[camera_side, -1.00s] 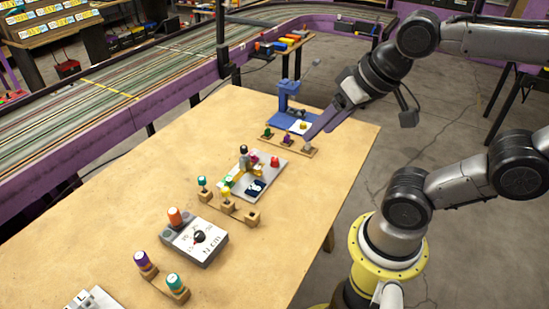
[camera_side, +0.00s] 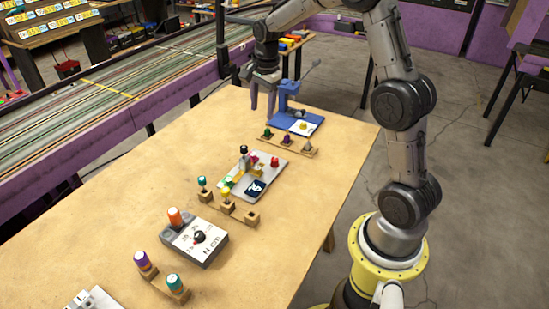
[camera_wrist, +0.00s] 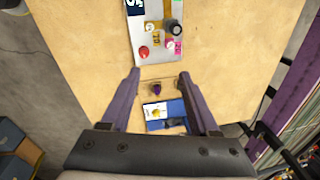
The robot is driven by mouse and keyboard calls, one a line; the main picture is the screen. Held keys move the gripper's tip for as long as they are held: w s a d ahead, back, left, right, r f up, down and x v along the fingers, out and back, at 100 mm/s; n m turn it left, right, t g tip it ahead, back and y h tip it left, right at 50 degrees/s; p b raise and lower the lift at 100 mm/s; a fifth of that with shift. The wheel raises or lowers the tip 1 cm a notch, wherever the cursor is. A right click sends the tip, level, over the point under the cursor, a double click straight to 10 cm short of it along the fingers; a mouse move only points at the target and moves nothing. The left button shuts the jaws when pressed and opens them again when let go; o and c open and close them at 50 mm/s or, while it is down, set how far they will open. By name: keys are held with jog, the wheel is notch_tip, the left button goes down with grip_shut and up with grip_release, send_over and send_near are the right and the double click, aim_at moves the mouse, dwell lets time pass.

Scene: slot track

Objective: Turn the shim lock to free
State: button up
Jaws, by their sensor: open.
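A light grey plate (camera_side: 270,168) lies mid-table with a red knob (camera_side: 275,161), a black-topped post (camera_side: 243,151), small yellow, green and pink parts and a dark blue label. The wrist view shows this plate (camera_wrist: 140,42) at the top, with the red knob (camera_wrist: 143,52) and black knob (camera_wrist: 174,27). Which part is the shim lock, and how it is turned, I cannot tell. My gripper (camera_side: 262,108) points down, open and empty, beside the blue stand at the table's far end, away from the plate. Its fingers (camera_wrist: 158,75) are spread in the wrist view.
A blue stand (camera_side: 288,108) with a white pad and a wooden strip (camera_side: 289,147) with several small pegs are near my gripper. Nearer the camera are another peg strip (camera_side: 236,210) and a grey dial box (camera_side: 205,254).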

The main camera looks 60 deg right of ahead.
jog(key=m+g, duration=0.1)
send_over(275, 159)
notch_tip(275, 159, down, 8)
jog(key=shift+y, duration=0.3)
notch_tip(275, 159, down, 13)
jog(key=shift+w+f, duration=0.1)
jog(key=shift+f, duration=0.05)
grip_shut()
